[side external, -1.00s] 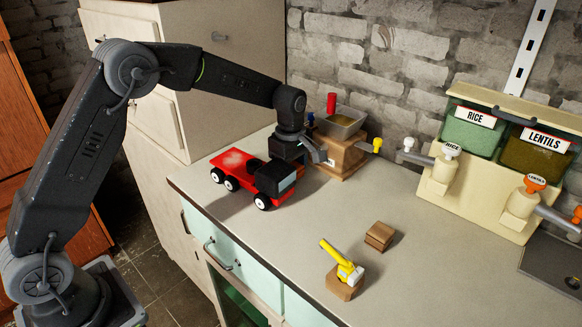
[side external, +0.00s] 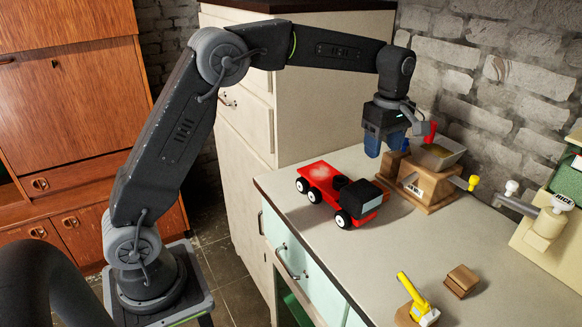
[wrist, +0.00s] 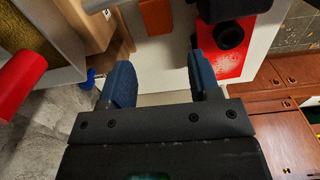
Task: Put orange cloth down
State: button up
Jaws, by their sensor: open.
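My gripper (side external: 384,143) is above the counter, between the red truck and the wooden dispenser. In the wrist view its two blue fingers (wrist: 164,75) are spread wide, with nothing held between them. An orange piece, apparently the orange cloth (wrist: 157,16), lies flat on the pale counter at the top of the wrist view, beyond the fingertips and apart from them. It lies between the wooden dispenser and the red truck.
A red truck (side external: 318,176) with a black cab stands at the counter's left. The wooden dispenser (side external: 431,184) with a hopper stands close to my gripper. A wooden block (side external: 461,281) and a yellow-handled piece (side external: 414,295) stand nearer the front. The middle counter is clear.

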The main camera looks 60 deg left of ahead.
jog(key=s+r+m+t, duration=0.1)
jog(key=s+r+m, duration=0.35)
jog(key=s, duration=0.35)
jog(key=s+f+m+t, duration=0.2)
jog(key=s+m+t, duration=0.2)
jog(key=s+m, duration=0.9)
jog(key=s, duration=0.9)
jog(key=shift+s+d+f, duration=0.2)
jog(key=shift+s, duration=0.15)
jog(key=shift+o, duration=0.2)
jog(key=shift+w, duration=0.1)
dwell(0.8)
